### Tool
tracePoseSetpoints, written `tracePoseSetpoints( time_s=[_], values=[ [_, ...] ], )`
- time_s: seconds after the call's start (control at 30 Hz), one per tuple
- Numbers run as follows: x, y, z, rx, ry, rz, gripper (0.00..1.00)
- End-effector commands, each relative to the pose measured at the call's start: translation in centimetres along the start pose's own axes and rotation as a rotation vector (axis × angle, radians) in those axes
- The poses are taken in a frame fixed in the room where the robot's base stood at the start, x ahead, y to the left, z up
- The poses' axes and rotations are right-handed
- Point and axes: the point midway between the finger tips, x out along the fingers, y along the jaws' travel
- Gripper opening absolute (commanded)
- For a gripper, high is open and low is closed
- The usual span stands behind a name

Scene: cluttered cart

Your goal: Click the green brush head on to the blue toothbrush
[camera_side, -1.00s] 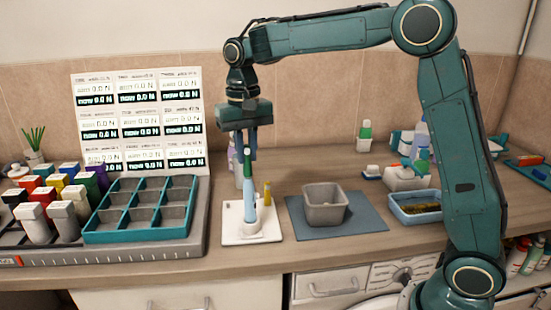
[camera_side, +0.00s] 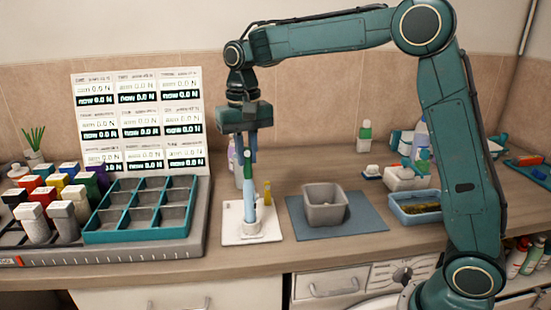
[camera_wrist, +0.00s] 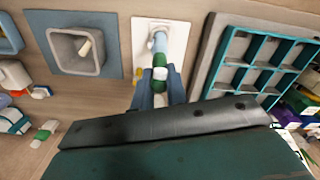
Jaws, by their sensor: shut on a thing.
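The blue toothbrush (camera_side: 249,205) stands upright in a white holder on a white plate (camera_side: 232,234). It also shows in the wrist view (camera_wrist: 158,42). The green brush head (camera_side: 248,172) is in line with the top of the toothbrush. In the wrist view the green brush head (camera_wrist: 160,59) has a white band and sits between my fingers. My gripper (camera_side: 247,158) points down and is shut on the brush head. The head meets the toothbrush top or is very close to it; I cannot tell whether it is seated.
A small yellow piece (camera_side: 267,193) stands right beside the toothbrush. A grey bin (camera_side: 325,207) on a blue-grey mat (camera_side: 365,222) is to the right. A teal divided tray (camera_side: 140,236) is to the left. Bottles stand behind the plate.

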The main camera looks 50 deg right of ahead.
Motion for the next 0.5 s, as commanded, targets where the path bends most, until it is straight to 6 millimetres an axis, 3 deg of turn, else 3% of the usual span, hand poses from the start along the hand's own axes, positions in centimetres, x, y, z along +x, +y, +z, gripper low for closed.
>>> tracePoseSetpoints(
  time_s=[0.3,0.33,0.4,0.43,0.5],
  values=[
    [0.20,0.01,0.01,0.000,-0.001,0.001,0.00],
    [0.20,0.01,0.01,0.000,-0.001,0.001,0.18],
    [0.20,0.01,0.01,0.000,-0.001,0.001,0.32],
    [0.20,0.01,0.01,0.000,-0.001,0.001,0.38],
    [0.19,0.00,0.01,0.000,-0.001,0.001,0.40]
  ],
)
